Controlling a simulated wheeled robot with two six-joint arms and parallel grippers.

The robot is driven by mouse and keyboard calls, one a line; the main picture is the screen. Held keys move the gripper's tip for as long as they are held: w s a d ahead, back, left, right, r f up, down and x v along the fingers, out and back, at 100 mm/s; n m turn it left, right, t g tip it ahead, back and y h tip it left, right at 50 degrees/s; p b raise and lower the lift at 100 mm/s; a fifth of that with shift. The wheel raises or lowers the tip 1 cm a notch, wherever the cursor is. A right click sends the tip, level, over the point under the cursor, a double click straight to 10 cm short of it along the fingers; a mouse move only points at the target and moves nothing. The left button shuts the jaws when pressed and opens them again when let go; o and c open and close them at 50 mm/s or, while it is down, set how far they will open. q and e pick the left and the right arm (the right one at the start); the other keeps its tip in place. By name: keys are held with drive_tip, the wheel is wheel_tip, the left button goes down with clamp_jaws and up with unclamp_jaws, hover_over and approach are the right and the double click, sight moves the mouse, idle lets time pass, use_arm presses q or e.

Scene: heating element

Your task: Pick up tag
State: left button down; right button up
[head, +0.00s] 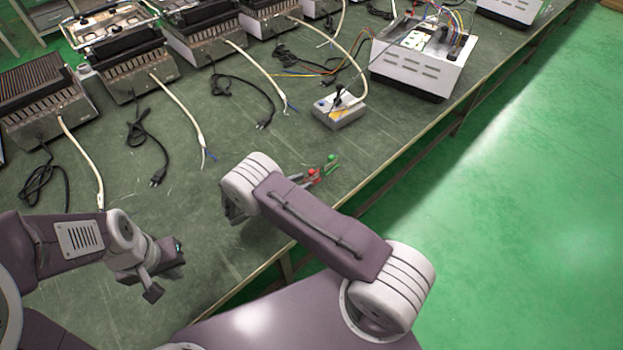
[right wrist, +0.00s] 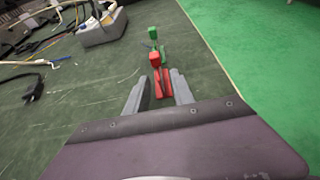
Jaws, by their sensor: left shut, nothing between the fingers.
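In the head view the red tag (head: 313,176) and green tag (head: 331,161) are close together near the bench's front edge. My right gripper (right wrist: 155,86) is open, one finger on each side of the red tag; I cannot tell whether they touch it. In the head view my right arm partly hides this gripper. My left gripper (head: 166,271) is shut and empty over the bench at the lower left.
A small grey box (head: 339,111) with a cable stands behind the tags. A white open device with wires (head: 420,62) is further back right. Several heaters (head: 48,102) with loose cords line the bench. Green floor (head: 520,190) lies beyond the bench edge.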

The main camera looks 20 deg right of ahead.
sight(313, 171)
drive_tip(key=x, duration=0.5)
drive_tip(key=shift+r, duration=0.15)
clamp_jaws()
drive_tip(key=r, duration=0.3)
drive_tip(key=r+p, duration=0.1)
drive_tip(key=r, duration=0.1)
drive_tip(key=shift+s+d, duration=0.1)
drive_tip(key=shift+d, duration=0.2)
drive_tip(key=s+d+r+p, duration=0.1)
drive_tip(key=s+d+r, duration=0.1)
drive_tip(key=d, duration=0.3)
drive_tip(key=s+d+r, duration=0.2)
drive_tip(key=d+r, duration=0.2)
drive_tip(key=d, duration=0.1)
drive_tip(key=shift+s+p, duration=0.25)
drive_tip(key=shift+p, duration=0.15)
